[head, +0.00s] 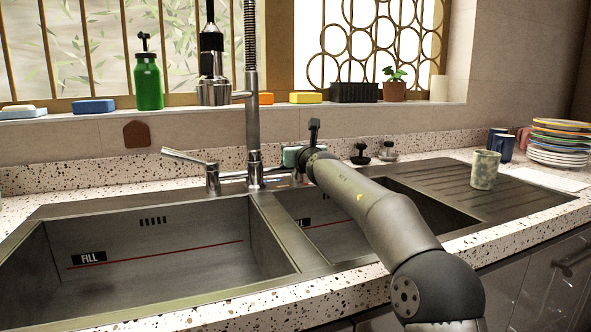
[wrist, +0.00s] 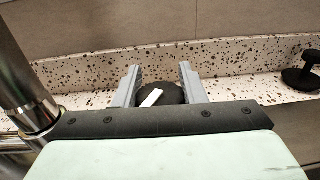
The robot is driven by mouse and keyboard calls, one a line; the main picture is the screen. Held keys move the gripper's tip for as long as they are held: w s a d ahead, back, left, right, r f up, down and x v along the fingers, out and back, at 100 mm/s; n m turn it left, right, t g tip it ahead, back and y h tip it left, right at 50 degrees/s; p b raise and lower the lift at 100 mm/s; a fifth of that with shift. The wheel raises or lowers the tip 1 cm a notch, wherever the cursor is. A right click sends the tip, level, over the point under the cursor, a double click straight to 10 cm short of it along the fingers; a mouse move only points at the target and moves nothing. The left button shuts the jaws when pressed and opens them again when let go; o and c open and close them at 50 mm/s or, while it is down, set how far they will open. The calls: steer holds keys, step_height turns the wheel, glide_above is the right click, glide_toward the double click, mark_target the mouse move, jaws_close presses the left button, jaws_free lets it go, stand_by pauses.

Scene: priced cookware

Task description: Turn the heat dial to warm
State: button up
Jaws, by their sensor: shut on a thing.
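A dark round dial (wrist: 172,94) with a white pointer mark sits between the two grey fingers of my gripper (wrist: 158,70) in the wrist view. My gripper is shut on the dial, one finger at each side of it. The white mark slants from lower left to upper right. The lower part of the dial is hidden behind my gripper's body, and no heat labels are readable. In the head view, my gripper's pale green body shows behind the sink, near the faucet; its fingers and the dial are hidden there.
The metal faucet (head: 252,120) stands close to the left of my gripper. Black stemmed fittings (head: 360,155) stand to its right. The double sink (head: 150,265) lies in front, under my arm. A speckled cup (head: 485,170) and stacked plates (head: 560,143) stand at the right.

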steer(key=shift+r+n+y+b, duration=0.1)
steer(key=shift+n+y+b, duration=0.25)
steer(key=shift+b, duration=0.4)
steer(key=o, duration=1)
steer(key=shift+s+d+b, duration=0.2)
steer(key=shift+s+b, duration=0.1)
steer(key=b+v, duration=0.8)
steer(key=v, duration=0.8)
steer(key=shift+s+d, duration=0.25)
steer(key=shift+d, duration=0.05)
steer(key=shift+r, duration=0.15)
